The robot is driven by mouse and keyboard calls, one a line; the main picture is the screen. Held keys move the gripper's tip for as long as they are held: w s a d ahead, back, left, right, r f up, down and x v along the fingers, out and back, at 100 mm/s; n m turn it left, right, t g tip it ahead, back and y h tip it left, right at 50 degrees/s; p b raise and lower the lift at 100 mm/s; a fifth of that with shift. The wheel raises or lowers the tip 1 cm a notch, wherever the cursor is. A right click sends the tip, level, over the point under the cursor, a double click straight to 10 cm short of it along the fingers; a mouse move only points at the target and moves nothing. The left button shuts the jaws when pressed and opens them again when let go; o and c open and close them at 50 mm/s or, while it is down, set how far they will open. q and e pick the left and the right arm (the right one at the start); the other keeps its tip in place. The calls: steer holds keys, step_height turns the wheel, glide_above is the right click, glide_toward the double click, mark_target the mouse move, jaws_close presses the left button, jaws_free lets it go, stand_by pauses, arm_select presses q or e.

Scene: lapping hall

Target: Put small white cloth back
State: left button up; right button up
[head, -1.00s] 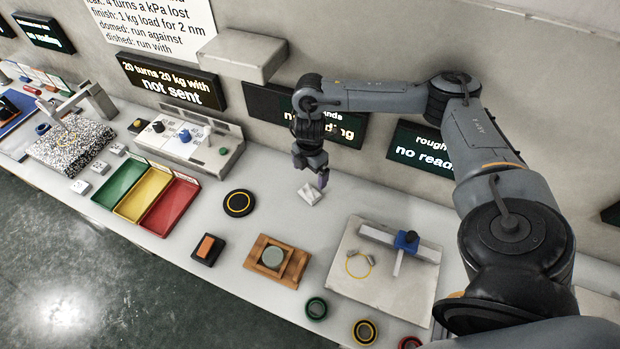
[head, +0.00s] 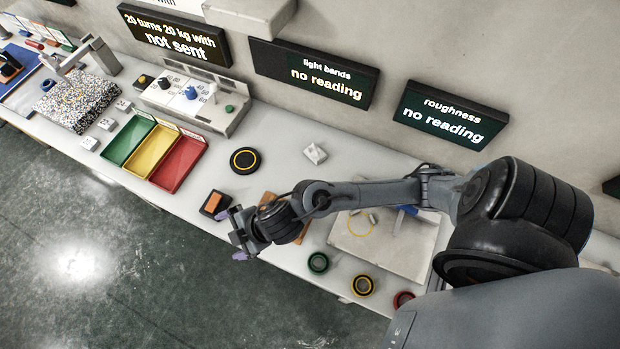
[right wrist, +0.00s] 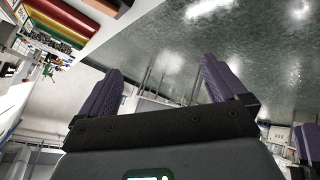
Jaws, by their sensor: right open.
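The small white cloth (head: 315,153) lies on the pale bench near the wall, below the light bands display, with nothing touching it. My right gripper (head: 238,236) is open and empty. It is by the bench's front edge, to the left of and well in front of the cloth. The right wrist view shows its two purple-grey fingers (right wrist: 158,88) spread apart with nothing between them. My right arm covers most of the wooden block in the head view.
Green, yellow and red trays (head: 178,166) stand left of a black disc with a yellow ring (head: 245,160). A black box with an orange top (head: 214,204) is close to the gripper. Ring pots (head: 318,262) line the front edge. Bench around the cloth is clear.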

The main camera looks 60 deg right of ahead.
steer(key=s+d+f+m+g+h, duration=0.2)
steer(key=s+d+m+g+h, duration=0.1)
steer(key=s+d+m, duration=0.8)
steer(key=s+g, duration=0.1)
steer(key=s, duration=0.3)
steer(key=shift+d+h, duration=0.2)
steer(key=shift+h, duration=0.1)
